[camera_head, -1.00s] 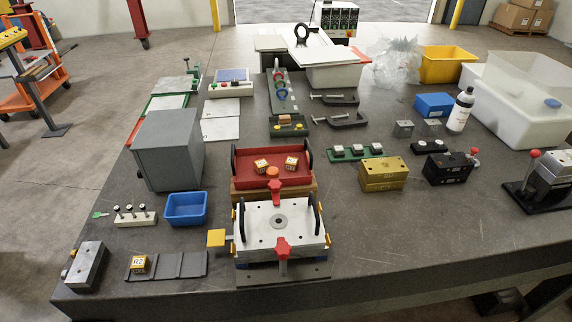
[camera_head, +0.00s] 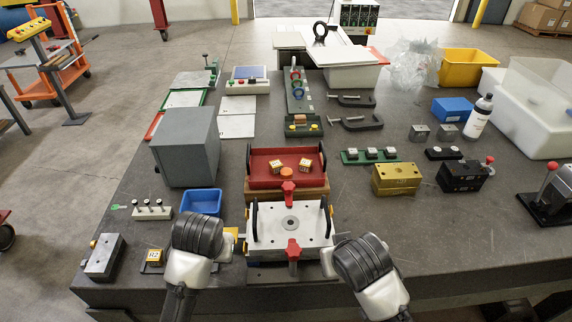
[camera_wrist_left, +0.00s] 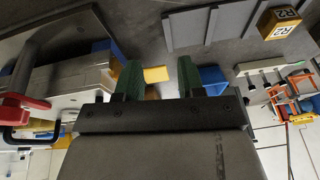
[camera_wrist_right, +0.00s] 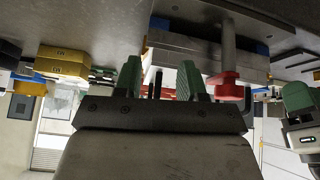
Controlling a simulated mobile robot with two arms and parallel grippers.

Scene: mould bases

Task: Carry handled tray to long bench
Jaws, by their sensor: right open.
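The handled tray is a red tray (camera_head: 262,177) with a black upright handle at each end. It sits on a brown block behind a pale mould plate (camera_head: 262,231), which also has black handles. My left gripper (camera_wrist_left: 160,78) is open and empty, near the mould plate's left side. My right gripper (camera_wrist_right: 158,80) is open and empty, near the plate's right front corner. Both are in front of the tray, apart from it. Their fingertips are hidden in the head view.
A blue bin (camera_head: 201,203) and grey cabinet (camera_head: 186,147) are to the left. A gold block (camera_head: 396,180) and black block (camera_head: 462,174) are to the right. Bare bench top (camera_head: 440,230) lies at front right.

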